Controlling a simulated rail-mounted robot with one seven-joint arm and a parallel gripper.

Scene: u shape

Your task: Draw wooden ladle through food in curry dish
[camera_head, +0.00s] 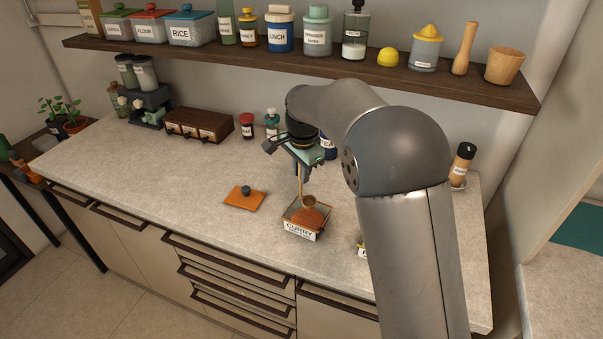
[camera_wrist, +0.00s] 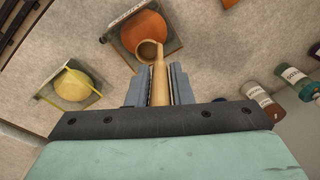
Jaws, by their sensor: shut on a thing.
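The curry dish (camera_head: 301,231) is a square container labelled CURRY with orange-brown food (camera_head: 313,217) in it, on the counter; it also shows in the wrist view (camera_wrist: 174,43). The wooden ladle (camera_head: 301,182) hangs nearly upright from my gripper (camera_head: 300,153), which is shut on its handle. The ladle's round bowl (camera_wrist: 149,50) is at the food, near one edge of it in the wrist view. I cannot tell how deep it sits. An orange lid with a dark knob (camera_head: 245,198) lies on the counter left of the dish.
A second dish with yellow food (camera_wrist: 72,84) stands near the curry dish, mostly hidden behind my arm in the head view. A wooden drawer box (camera_head: 198,124) and several jars line the back under the shelf (camera_head: 300,62).

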